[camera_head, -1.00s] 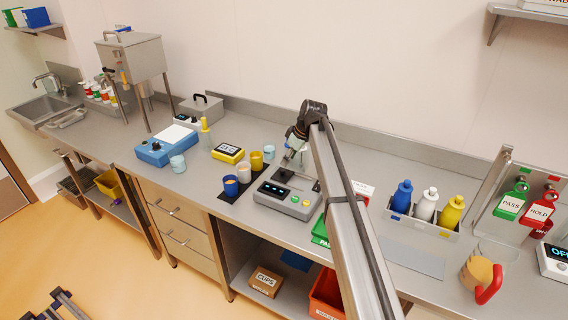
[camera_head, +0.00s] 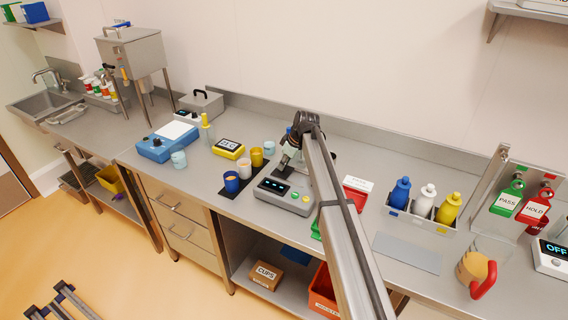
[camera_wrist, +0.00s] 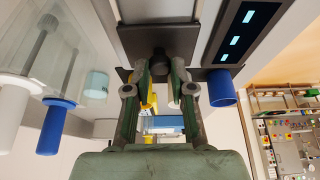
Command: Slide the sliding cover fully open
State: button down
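My gripper (camera_wrist: 160,78) is over the back part of the grey instrument with a lit display (camera_head: 284,196). In the wrist view its two fingers stand apart, one on each side of a dark round knob (camera_wrist: 160,58) on a dark plate (camera_wrist: 158,38). I cannot tell whether the fingertips touch the knob, or whether this plate is the sliding cover. In the head view my arm and wrist hide much of this spot. A steel hopper (camera_head: 133,58) on legs stands at the back left of the counter.
A blue cup (camera_head: 231,183), a white cup (camera_head: 244,169) and a yellow cup (camera_head: 256,157) stand just left of the instrument. A yellow timer-like device (camera_head: 229,148) lies behind them. A rack with bottles (camera_head: 423,219) is to the right.

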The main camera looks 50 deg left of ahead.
jog(key=w+d+b, duration=0.1)
jog(key=d, duration=0.1)
jog(key=d+b, duration=0.1)
jog(key=d, duration=0.1)
jog(key=w+d+b, duration=0.1)
jog(key=d, duration=0.2)
jog(key=shift+w+d+f, duration=0.1)
jog(key=shift+w, duration=0.2)
jog(key=c, duration=1)
grip_release()
jog(key=shift+w, duration=0.1)
jog(key=shift+d+r, duration=0.15)
jog(key=shift+r, duration=0.45)
jog(key=v, duration=1.1)
jog(key=shift+f, duration=0.15)
